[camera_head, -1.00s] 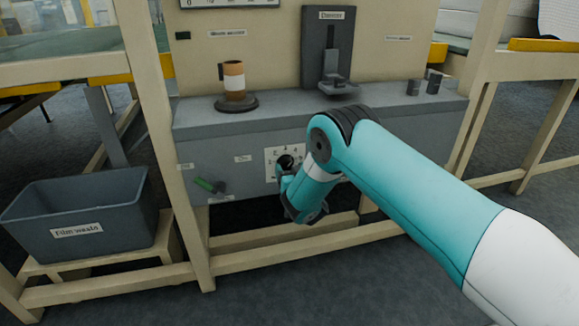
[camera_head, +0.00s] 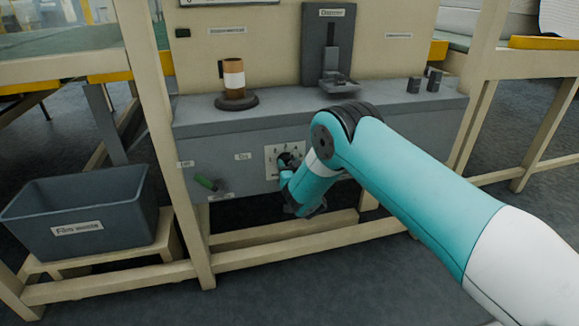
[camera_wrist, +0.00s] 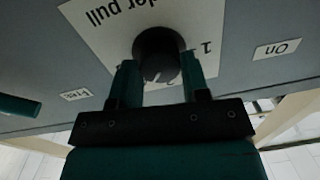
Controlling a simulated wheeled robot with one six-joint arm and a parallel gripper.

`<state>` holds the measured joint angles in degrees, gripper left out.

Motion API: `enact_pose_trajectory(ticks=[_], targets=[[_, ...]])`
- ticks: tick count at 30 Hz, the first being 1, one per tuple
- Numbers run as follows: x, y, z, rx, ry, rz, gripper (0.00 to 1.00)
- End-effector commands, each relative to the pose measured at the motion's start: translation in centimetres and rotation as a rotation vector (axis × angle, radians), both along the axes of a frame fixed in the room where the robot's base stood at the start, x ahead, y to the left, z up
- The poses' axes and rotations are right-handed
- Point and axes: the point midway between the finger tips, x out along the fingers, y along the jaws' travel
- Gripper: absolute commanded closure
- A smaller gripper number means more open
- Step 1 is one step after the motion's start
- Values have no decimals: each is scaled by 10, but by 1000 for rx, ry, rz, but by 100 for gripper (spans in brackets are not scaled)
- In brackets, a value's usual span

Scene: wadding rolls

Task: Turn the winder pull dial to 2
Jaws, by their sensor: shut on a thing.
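The winder pull dial is a dark round knob (camera_wrist: 158,52) on a white label plate (camera_wrist: 95,22) marked "der pull", shown upside down in the wrist view. A digit 1 shows on the plate right of the knob; the other numbers are mostly hidden or cut off. My gripper (camera_wrist: 158,75) is shut on the knob, one teal finger on each side. In the head view the plate (camera_head: 271,160) is on the grey front panel, and my wrist covers much of the dial. The dial's exact setting is hard to read.
A green-handled lever (camera_head: 207,184) sits left of the dial on the panel. A grey film waste bin (camera_head: 80,210) stands at the left. An orange and white roll (camera_head: 234,80) stands on the ledge above. A wooden rail (camera_head: 290,255) runs below.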

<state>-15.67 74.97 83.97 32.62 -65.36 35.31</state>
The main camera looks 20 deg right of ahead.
Motion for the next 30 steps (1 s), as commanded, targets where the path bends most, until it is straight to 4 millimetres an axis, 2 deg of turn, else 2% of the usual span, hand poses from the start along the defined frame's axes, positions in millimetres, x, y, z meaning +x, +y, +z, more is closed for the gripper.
enact_pose_trajectory(ticks=[11,30], targets=[[0,0,1,-214,0,0,81],[0,2,1,-820,0,0,81]])
